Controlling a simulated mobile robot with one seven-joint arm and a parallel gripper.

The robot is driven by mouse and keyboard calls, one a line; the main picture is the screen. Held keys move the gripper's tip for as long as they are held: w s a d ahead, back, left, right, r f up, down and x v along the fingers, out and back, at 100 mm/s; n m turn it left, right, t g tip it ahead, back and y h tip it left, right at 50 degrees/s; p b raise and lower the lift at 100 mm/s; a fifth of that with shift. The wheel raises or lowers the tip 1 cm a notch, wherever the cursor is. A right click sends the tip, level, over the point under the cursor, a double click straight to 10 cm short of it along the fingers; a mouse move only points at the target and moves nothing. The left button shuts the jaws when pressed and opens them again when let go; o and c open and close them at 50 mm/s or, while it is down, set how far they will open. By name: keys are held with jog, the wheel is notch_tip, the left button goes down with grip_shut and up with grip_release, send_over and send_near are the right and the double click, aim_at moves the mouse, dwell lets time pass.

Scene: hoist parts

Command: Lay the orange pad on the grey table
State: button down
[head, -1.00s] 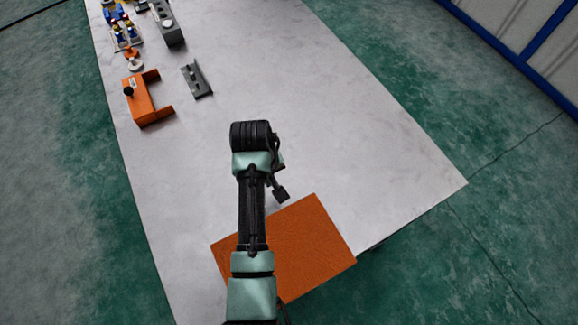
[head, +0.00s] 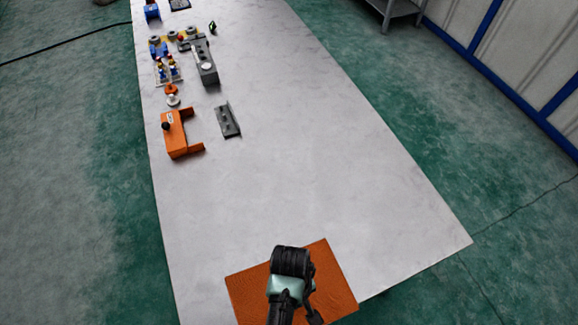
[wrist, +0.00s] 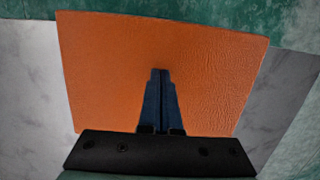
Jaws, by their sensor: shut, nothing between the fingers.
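The orange pad (head: 338,272) lies flat on the grey table (head: 330,170) near its front edge. In the wrist view the pad (wrist: 110,65) fills the middle, with table surface showing at its left and right. My gripper (wrist: 160,72) is shut and empty, its dark fingers pressed together and seen against the pad. In the head view my wrist covers part of the pad and hides the fingertips. I cannot tell whether the fingertips touch the pad.
An orange bracket-shaped part (head: 178,135) and a dark grey plate (head: 228,121) lie at the table's left. Beyond them stand a grey block (head: 206,62) and several small blue and yellow parts (head: 166,68). The table's middle and right are clear.

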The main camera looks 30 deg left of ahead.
jog(key=shift+w+a+f, duration=0.1)
jog(key=shift+a+f, duration=0.05)
jog(key=shift+f, duration=0.55)
jog(key=shift+f, duration=0.1)
jog(key=shift+a+b, duration=0.25)
jog(key=shift+b, duration=0.1)
jog(key=shift+w+a+b, duration=0.4)
jog(key=shift+w+a, duration=0.4)
jog(key=shift+a, duration=0.25)
